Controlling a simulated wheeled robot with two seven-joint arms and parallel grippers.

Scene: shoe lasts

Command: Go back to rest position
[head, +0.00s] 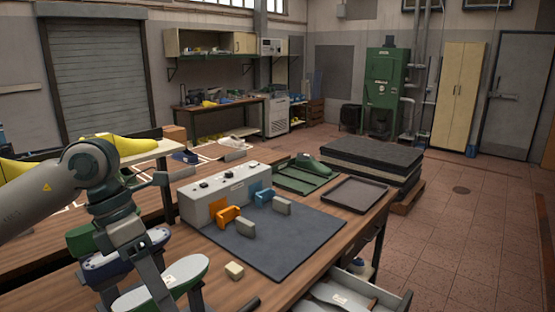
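My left arm comes in from the left, bends, and points down at the bottom left. My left gripper (150,287) is at the bottom edge, in front of or around a pale grey-green shoe last (188,270) with a white label. Its fingers are partly cut off by the frame, and I cannot tell whether they touch the last. A dark blue last (98,270) and a green last (82,240) stand behind my arm, partly hidden. Yellow lasts (128,144) lie on a shelf at the left. My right gripper is not in view.
The bench holds a dark mat (275,240), a grey control box (222,197), orange and blue clamps with grey blocks, a green last (314,165) by a green tray (292,181), and an empty dark tray (355,194). A drawer (350,296) stands open. The floor at right is clear.

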